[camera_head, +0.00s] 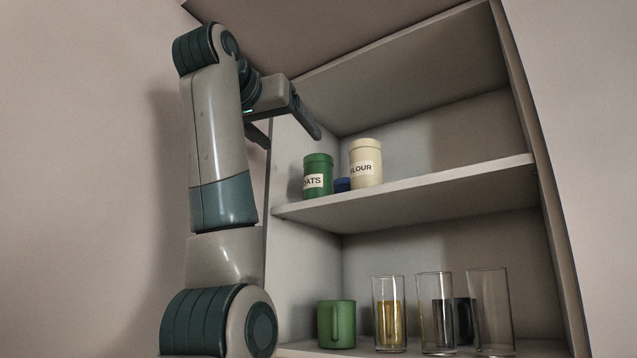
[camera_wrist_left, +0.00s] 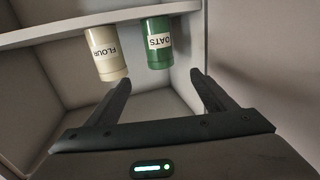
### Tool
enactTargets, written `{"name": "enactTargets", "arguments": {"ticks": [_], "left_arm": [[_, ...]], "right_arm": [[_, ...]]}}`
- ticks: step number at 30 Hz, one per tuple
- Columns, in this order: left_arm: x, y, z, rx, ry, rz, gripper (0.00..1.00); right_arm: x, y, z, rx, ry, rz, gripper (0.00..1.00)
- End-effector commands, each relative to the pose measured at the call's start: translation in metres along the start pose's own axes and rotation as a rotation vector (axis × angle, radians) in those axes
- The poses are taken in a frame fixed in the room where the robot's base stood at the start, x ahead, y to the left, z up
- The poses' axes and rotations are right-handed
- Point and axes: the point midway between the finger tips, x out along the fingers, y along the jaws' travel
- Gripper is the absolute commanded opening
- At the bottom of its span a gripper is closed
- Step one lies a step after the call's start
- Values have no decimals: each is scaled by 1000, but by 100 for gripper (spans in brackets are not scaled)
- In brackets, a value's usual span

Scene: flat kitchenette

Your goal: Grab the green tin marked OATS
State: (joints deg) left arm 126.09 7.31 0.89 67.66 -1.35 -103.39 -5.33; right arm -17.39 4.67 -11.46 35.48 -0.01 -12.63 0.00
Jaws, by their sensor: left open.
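The green tin marked OATS (camera_head: 318,177) stands upright at the left end of the upper shelf, beside the cream FLOUR tin. In the left wrist view the OATS tin (camera_wrist_left: 158,44) appears upside down, ahead of my fingers and between their directions. My left gripper (camera_head: 290,135) is open and empty, above and to the left of the OATS tin in the head view and apart from it. In the left wrist view my left gripper (camera_wrist_left: 160,88) shows both fingers spread wide. My right gripper is not in view.
The cream FLOUR tin (camera_head: 366,163) stands right of the OATS tin, with a blue item (camera_head: 342,185) partly hidden between them. The upper shelf (camera_head: 450,187) is clear to the right. Below stand a green mug (camera_head: 336,324), glasses (camera_head: 487,310) and a dark mug (camera_head: 464,320).

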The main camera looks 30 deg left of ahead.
Motion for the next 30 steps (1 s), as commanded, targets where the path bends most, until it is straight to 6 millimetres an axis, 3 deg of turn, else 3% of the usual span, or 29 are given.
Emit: {"name": "enactTargets", "arguments": {"ticks": [5, 21, 30], "left_arm": [[14, 0, -2, 0, -3, 0, 77], [102, 0, -4, 0, -4, 0, 77], [121, 0, 0, 0, -1, 0, 77]], "right_arm": [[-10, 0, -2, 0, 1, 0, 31], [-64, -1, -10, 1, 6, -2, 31], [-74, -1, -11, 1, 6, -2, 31]]}}
